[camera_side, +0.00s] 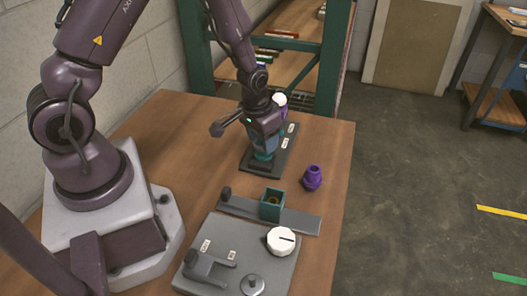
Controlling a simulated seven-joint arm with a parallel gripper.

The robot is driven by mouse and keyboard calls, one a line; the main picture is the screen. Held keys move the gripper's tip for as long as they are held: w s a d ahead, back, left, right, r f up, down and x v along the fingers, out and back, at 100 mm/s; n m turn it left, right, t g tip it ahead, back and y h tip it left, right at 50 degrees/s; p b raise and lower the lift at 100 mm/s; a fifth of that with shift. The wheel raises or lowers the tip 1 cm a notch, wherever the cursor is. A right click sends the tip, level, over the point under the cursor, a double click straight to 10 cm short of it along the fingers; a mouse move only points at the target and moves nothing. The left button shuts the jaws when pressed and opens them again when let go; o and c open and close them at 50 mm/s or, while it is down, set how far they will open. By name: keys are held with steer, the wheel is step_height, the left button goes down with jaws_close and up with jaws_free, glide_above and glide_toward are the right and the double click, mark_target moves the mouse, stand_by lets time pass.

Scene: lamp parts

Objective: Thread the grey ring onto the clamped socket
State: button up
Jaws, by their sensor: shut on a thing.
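My gripper (263,147) points down over the dark grey labelled board, its fingers closed around a small blue-grey part. That part is mostly hidden by the fingers, and I cannot tell whether it is the grey ring. A teal piece shows just below the fingertips, at the board. A small green box-shaped clamp (272,206) stands on a grey strip in front, with something yellowish inside its top; I cannot make out a socket clearly. No other loose grey ring can be made out.
A purple threaded part (313,178) stands on the wooden table (190,130) right of my gripper. A white and purple part (280,101) is behind the gripper. The table's right edge is clear.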

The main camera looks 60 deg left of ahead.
steer(key=shift+f, duration=0.85)
stand_by(1.4)
steer(key=shift+c, duration=1)
steer(key=shift+f, duration=0.1)
steer(key=shift+c, duration=0.5)
steer(key=shift+f, duration=0.1)
steer(key=m, duration=0.4)
steer(key=shift+s+a+m+h, duration=0.1)
steer(key=shift+m+h, duration=0.3)
steer(key=shift+m, duration=1)
